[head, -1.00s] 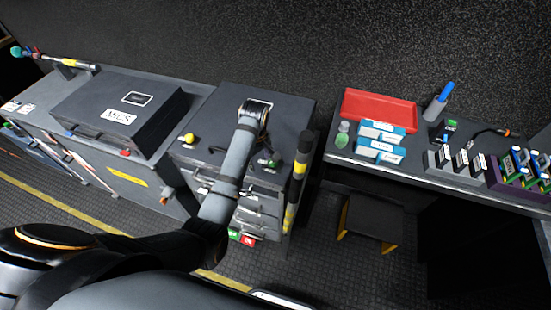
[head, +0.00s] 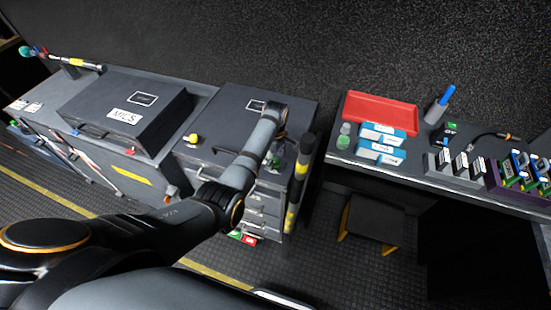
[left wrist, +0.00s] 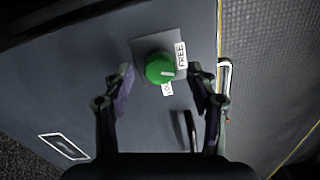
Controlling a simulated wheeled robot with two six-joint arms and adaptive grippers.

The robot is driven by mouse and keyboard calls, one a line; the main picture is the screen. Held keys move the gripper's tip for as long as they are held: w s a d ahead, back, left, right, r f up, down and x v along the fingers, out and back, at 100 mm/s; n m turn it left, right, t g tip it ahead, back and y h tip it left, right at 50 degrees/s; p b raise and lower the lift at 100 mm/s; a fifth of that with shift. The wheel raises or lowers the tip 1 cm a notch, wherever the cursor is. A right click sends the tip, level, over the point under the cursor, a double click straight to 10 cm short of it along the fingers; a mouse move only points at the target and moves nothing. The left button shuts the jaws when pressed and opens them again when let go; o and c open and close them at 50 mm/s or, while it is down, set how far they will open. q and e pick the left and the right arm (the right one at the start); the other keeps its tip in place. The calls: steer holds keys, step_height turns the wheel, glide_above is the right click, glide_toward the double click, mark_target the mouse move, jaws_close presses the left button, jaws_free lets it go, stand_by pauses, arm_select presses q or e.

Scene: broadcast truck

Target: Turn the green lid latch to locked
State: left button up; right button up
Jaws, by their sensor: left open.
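The green lid latch (left wrist: 160,68) is a round knob on a square grey plate on the dark lid. A pale mark on the knob points toward the right side of the left wrist view. A FREE label (left wrist: 181,55) sits beside it and a partly hidden label (left wrist: 167,88) starting "LO" sits below. My left gripper (left wrist: 162,82) is open, with one finger on each side of the knob; I cannot tell whether they touch it. In the head view my left gripper (head: 276,157) is over the right front of the dark grey lidded cabinet (head: 225,110). My right gripper is not in view.
A yellow knob (head: 192,139) sits on the lid's left front. A dark case (head: 150,105) stands to the left. A black and yellow post (head: 300,170) rises by the cabinet's right side. The right desk holds a red tray (head: 380,110) and blue-and-white boxes (head: 380,147).

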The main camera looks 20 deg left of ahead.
arm_select(q)
steer(key=shift+f, duration=0.55)
steer(key=shift+c, duration=0.4)
steer(key=c, duration=1.1)
steer(key=shift+o, duration=0.2)
